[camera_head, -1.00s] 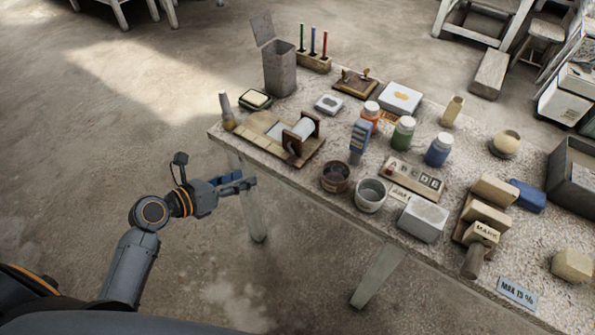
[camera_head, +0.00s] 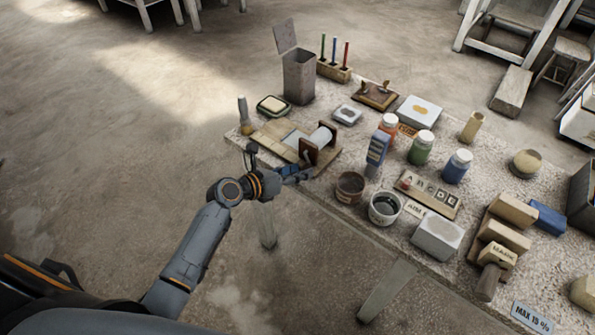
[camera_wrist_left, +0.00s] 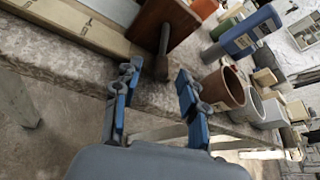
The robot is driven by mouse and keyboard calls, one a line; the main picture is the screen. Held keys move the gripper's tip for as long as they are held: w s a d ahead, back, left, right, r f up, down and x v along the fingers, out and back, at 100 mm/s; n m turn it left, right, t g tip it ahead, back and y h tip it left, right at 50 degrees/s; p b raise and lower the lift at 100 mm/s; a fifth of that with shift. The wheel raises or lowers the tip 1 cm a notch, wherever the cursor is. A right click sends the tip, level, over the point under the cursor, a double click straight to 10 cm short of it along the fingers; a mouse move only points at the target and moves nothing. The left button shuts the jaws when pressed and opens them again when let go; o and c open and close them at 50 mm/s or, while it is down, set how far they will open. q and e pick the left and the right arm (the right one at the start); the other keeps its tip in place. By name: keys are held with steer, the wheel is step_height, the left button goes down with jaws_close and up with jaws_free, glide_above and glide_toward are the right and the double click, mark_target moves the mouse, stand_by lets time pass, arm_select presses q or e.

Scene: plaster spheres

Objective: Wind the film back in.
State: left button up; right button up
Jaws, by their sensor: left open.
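A white film roll (camera_head: 320,139) sits between two dark brown end plates on a wooden board (camera_head: 268,144) at the table's near left. A pale strip lies on the board to the left of the roll. In the left wrist view a brown end plate (camera_wrist_left: 178,22) shows at the top, with a dark crank handle (camera_wrist_left: 163,56) hanging from it. My left gripper (camera_head: 305,172) is beside the table edge, just in front of the roll. In the left wrist view its blue fingers (camera_wrist_left: 157,80) are open, with the handle's end just beyond the gap between them. My right gripper is out of view.
A brown pot (camera_head: 350,188) and a white cup (camera_head: 384,208) stand to the right near the table edge. A brush (camera_head: 244,114) stands left of the board. The floor left of the table is free.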

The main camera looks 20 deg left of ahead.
arm_select(q)
jaws_close()
stand_by(0.3)
